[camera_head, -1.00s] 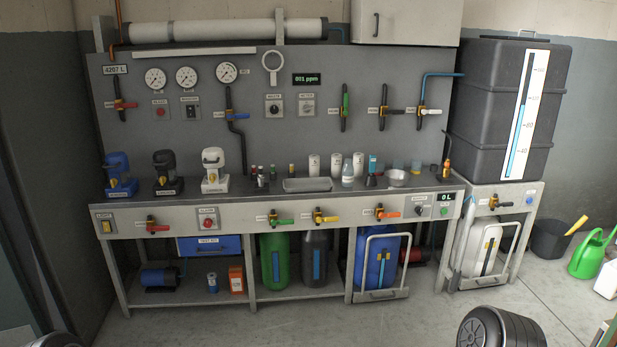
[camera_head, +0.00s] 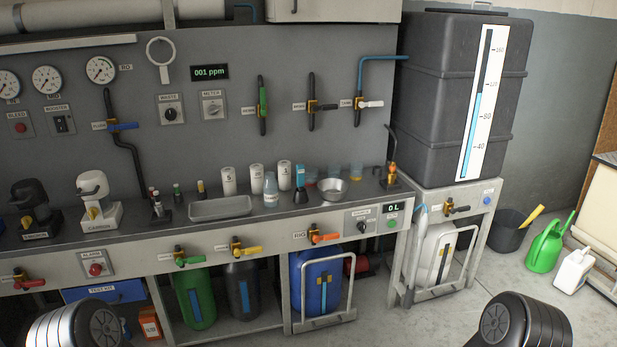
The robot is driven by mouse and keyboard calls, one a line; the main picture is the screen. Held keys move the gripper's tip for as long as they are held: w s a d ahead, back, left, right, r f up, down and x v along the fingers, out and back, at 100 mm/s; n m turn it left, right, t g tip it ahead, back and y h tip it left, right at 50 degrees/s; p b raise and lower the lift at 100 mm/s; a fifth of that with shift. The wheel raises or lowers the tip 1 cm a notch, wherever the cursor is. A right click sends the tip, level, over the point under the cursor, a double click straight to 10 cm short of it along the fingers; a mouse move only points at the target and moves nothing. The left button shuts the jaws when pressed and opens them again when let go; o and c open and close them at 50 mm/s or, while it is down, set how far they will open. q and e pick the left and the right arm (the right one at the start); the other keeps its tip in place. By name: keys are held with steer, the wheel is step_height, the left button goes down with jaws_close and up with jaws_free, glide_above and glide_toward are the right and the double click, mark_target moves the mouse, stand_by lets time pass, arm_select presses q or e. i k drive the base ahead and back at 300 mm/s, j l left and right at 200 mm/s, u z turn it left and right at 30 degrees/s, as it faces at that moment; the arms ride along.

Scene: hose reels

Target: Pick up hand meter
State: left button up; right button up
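A small upright device with a light-blue top (camera_head: 300,174) and a dark, wider foot stands on the bench, between the white cylinders and the metal bowl; it looks like the hand meter, though no label on it is readable. An orange and yellow upright item (camera_head: 392,174) stands on a dark base at the bench's right end. Dark rounded parts of my arms show at the bottom left and bottom right, well below and in front of the bench. Neither gripper's fingers show.
A clear bottle (camera_head: 270,190), white cylinders (camera_head: 228,181), a metal bowl (camera_head: 332,189) and a grey tray (camera_head: 220,208) crowd the bench around the device. Valve handles (camera_head: 245,249) stick out along the front edge. A big dark tank (camera_head: 450,100) stands right.

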mark_target(300, 168)
steer(key=i+j, duration=0.5)
steer(key=i, duration=0.2)
steer(key=i+j, duration=0.35)
steer(key=i+l+z, duration=0.1)
steer(key=i+l, duration=0.9)
steer(key=l, duration=2.6)
steer(key=k+z, duration=0.05)
